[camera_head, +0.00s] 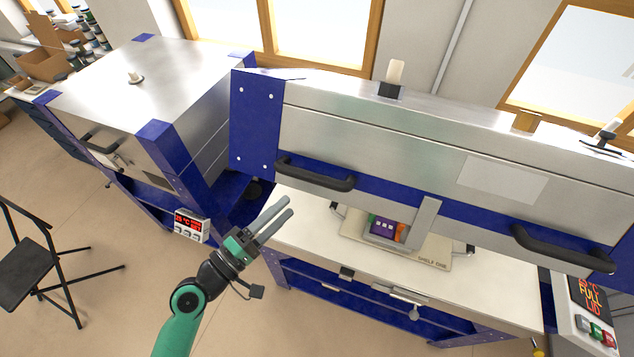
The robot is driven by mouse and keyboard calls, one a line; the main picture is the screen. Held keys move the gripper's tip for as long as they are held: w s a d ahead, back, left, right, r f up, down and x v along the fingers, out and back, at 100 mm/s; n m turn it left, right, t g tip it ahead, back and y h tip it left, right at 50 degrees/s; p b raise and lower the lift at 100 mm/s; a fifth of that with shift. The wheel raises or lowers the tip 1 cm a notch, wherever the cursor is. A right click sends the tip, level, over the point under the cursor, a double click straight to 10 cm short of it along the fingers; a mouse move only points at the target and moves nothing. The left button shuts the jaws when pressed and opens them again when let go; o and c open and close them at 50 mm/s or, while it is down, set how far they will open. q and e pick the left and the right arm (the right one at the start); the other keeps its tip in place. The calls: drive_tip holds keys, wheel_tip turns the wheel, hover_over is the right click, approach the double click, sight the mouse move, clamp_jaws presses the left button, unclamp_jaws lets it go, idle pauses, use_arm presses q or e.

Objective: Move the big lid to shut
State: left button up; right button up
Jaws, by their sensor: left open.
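The big lid (380,143) is a long steel and blue kiln cover, raised above the pale kiln bed (300,217). Two black handles are on its front face, a left handle (315,174) and a right handle (562,249). My left gripper (281,212) is open and empty, in front of the bed and below the left handle, apart from it. My right gripper is not in view.
On the bed a shelf board (432,254) carries a small tray with coloured pieces (384,228). A second, closed steel kiln (150,85) stands at left with a red-digit controller (191,225). A control panel (590,315) is at lower right. A black chair (30,265) stands at far left.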

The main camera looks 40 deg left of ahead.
sight(318, 179)
use_arm(q)
drive_tip(key=w, duration=0.3)
drive_tip(key=w+r+p, duration=0.1)
drive_tip(key=w, duration=0.3)
drive_tip(key=w+p, duration=0.1)
drive_tip(key=w, duration=0.3)
drive_tip(key=shift+w+r, duration=0.15)
drive_tip(key=shift+w, duration=0.05)
clamp_jaws()
idle(0.9)
